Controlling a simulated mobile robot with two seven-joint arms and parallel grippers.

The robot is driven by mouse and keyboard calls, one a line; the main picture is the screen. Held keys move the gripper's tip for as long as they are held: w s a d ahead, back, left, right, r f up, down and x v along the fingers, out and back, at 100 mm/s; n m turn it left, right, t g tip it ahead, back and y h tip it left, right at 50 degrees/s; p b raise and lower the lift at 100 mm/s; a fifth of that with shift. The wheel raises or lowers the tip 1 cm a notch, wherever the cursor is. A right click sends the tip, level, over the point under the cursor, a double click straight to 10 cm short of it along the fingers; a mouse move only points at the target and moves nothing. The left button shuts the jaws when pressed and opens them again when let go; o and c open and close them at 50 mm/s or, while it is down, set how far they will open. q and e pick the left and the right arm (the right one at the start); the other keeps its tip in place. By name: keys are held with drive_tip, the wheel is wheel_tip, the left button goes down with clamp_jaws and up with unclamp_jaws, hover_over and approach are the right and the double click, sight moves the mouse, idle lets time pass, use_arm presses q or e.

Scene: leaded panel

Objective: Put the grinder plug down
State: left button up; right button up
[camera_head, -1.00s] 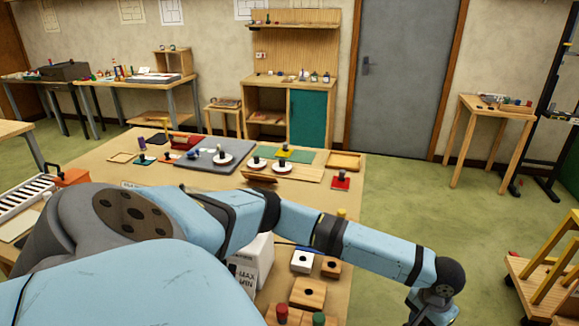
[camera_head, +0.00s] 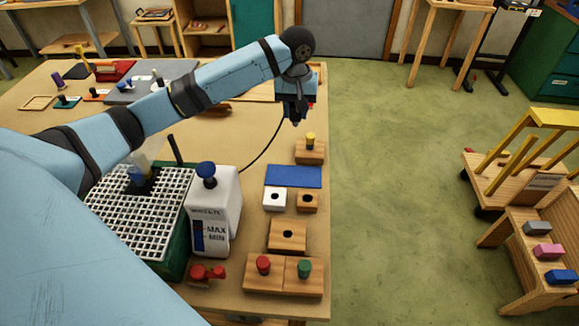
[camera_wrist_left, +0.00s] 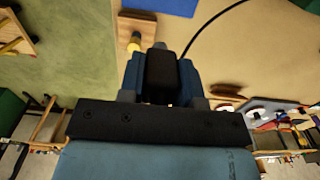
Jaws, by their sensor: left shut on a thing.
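My left gripper (camera_head: 293,116) is shut on the black grinder plug (camera_wrist_left: 161,72), seen between its fingers in the left wrist view. It is over the table's right edge, beyond the yellow-knobbed block. In the head view the plug is mostly hidden by the gripper. A black cable (camera_head: 267,152) hangs from the gripper toward the grinder (camera_head: 140,212), a green box with a white grid top. The cable also shows in the left wrist view (camera_wrist_left: 212,22). A blue rectangular pad (camera_head: 294,177) lies on the table nearer me. My right gripper is not in view.
A white bottle (camera_head: 212,212) with a blue cap stands beside the grinder. Wooden blocks, one with a yellow knob (camera_head: 310,143), line the right edge of the table (camera_head: 255,190). Bare tabletop lies left of the blue pad. A wooden cart (camera_head: 540,190) stands at right.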

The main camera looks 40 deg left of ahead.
sight(295, 125)
use_arm(q)
drive_tip(key=shift+a+f, duration=0.15)
drive_tip(key=shift+a, duration=0.05)
wheel_tip(295, 125, down, 15)
drive_tip(key=shift+d+r+p, duration=0.1)
drive_tip(key=shift+p, duration=0.55)
drive_tip(key=shift+f, duration=2.15)
drive_tip(key=shift+s, duration=0.1)
drive_tip(key=o, duration=1)
drive_tip(key=shift+f, duration=0.15)
wheel_tip(295, 125, up, 12)
drive_tip(key=shift+r+b, duration=0.15)
drive_tip(key=shift+b, duration=0.15)
